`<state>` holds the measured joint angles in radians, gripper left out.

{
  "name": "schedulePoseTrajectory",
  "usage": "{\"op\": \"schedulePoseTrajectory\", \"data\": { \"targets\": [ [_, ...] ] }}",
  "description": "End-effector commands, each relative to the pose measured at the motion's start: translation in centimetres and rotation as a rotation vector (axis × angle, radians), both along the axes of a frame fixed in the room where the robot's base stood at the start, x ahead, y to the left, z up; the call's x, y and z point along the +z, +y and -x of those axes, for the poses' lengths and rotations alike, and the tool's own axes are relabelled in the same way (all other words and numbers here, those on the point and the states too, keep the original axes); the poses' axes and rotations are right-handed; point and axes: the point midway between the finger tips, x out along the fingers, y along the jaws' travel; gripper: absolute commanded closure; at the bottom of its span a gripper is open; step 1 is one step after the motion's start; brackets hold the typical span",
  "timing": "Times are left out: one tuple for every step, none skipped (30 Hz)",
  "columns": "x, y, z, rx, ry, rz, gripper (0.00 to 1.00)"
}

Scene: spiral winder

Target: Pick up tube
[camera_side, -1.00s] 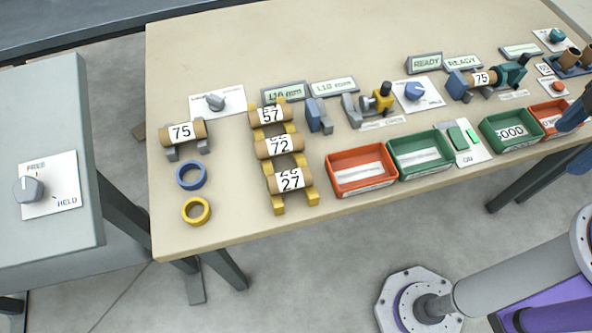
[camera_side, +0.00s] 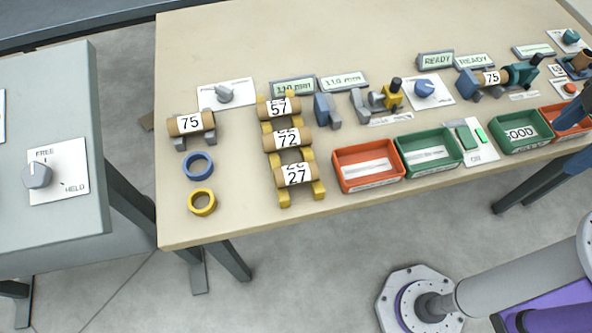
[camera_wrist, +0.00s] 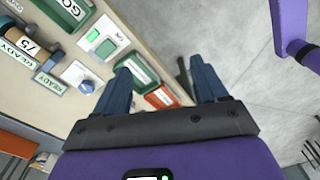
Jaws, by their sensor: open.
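Brown tubes with white number labels lie on the table in the side view. One marked 75 (camera_side: 191,123) rests on a grey cradle at the left. Tubes marked 57 (camera_side: 279,107), 72 (camera_side: 286,139) and 27 (camera_side: 297,174) lie in a row on a yellow rack. Another tube marked 75 (camera_side: 490,78) sits in a blue and teal holder further right. In the wrist view my gripper (camera_wrist: 160,67) is open, its two dark blue fingers apart with nothing between them. It is over the table's front edge near the trays, far right of the yellow rack.
A blue ring (camera_side: 197,166) and a yellow ring (camera_side: 202,202) lie left of the rack. Red (camera_side: 340,178) and green (camera_side: 405,165) trays line the front edge. A dial plate (camera_side: 240,92) and small displays stand behind. A separate grey table (camera_side: 60,100) is at the left.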

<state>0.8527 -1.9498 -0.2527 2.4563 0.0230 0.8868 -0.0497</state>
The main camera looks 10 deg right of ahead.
Motion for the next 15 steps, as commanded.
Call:
{"op": "schedulePoseTrajectory", "data": {
  "targets": [
    [0.0,1.8,-0.9,0.027,0.002,-0.017,0.28],
    [0.0,3.0,-1.4,0.044,0.002,-0.030,0.28],
    [0.0,4.8,-2.3,0.074,0.002,-0.050,0.28],
    [0.0,6.3,-3.0,0.096,0.001,-0.066,0.28],
    [-0.1,7.8,-3.7,0.118,-0.001,-0.084,0.28],
    [-0.2,9.8,-4.7,0.148,-0.006,-0.107,0.28],
    [-0.3,11.3,-5.4,0.170,-0.009,-0.124,0.28],
    [-0.5,12.8,-6.1,0.193,-0.014,-0.140,0.28],
    [-0.7,14.9,-7.1,0.220,-0.022,-0.165,0.28],
    [-1.0,16.3,-7.8,0.241,-0.029,-0.180,0.28],
    [-1.2,17.8,-8.4,0.262,-0.035,-0.197,0.28],
    [-1.6,19.7,-9.3,0.288,-0.046,-0.216,0.28],
    [-1.9,21.1,-9.9,0.305,-0.054,-0.231,0.28],
    [-2.2,22.3,-10.6,0.324,-0.064,-0.244,0.28],
    [-2.5,23.9,-11.3,0.344,-0.075,-0.261,0.28]
  ]
}}
